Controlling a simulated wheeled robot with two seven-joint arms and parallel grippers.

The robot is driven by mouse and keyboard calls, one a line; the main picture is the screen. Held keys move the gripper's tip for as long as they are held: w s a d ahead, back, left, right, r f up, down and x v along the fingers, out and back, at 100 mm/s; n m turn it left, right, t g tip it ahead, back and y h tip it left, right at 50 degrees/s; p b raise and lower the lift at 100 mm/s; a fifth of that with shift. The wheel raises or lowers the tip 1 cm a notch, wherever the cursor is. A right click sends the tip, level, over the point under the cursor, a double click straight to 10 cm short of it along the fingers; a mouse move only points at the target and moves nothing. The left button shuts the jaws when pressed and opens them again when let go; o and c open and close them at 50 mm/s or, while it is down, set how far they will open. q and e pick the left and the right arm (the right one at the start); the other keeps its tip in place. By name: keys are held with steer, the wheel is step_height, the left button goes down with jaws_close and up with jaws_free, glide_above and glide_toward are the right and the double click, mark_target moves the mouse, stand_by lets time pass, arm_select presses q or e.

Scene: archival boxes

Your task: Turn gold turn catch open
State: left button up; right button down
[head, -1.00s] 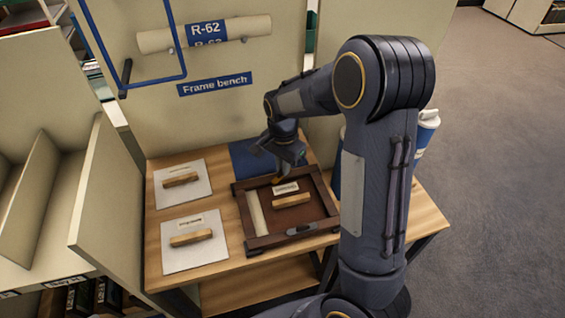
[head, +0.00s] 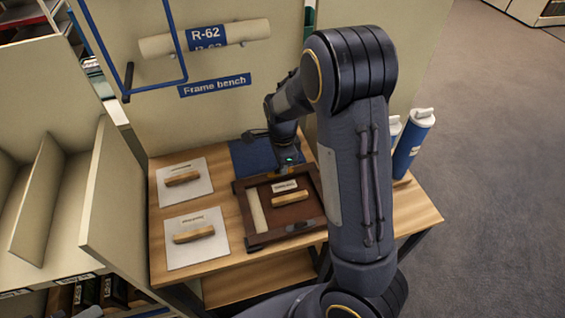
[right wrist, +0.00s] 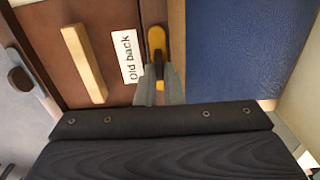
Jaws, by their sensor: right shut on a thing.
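A dark brown wooden frame (head: 252,242) lies on the bench with a brown back panel in it. The gold turn catch (right wrist: 156,38) sits on the frame's far rail, its long side roughly along that rail in the right wrist view. My right gripper (right wrist: 159,80) is shut on the gold catch, with its near end between the fingertips. In the head view my right gripper (head: 288,167) is over the far rail and hides the catch. My left gripper is not in view.
The panel carries a wooden handle (head: 290,199) and an "Old back" label (right wrist: 129,56). Two pale boards (head: 184,181) with wooden handles lie left. A blue mat (head: 247,157) lies behind the frame. Blue bottles (head: 411,145) stand right. A tall back panel (head: 218,120) borders the bench.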

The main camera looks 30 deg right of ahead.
stand_by(0.4)
steer(key=c, duration=1.6)
jaws_free()
steer(key=shift+o, duration=0.2)
steer(key=shift+r, duration=0.15)
step_height(320, 180, up, 8)
steer(key=shift+f, duration=0.2)
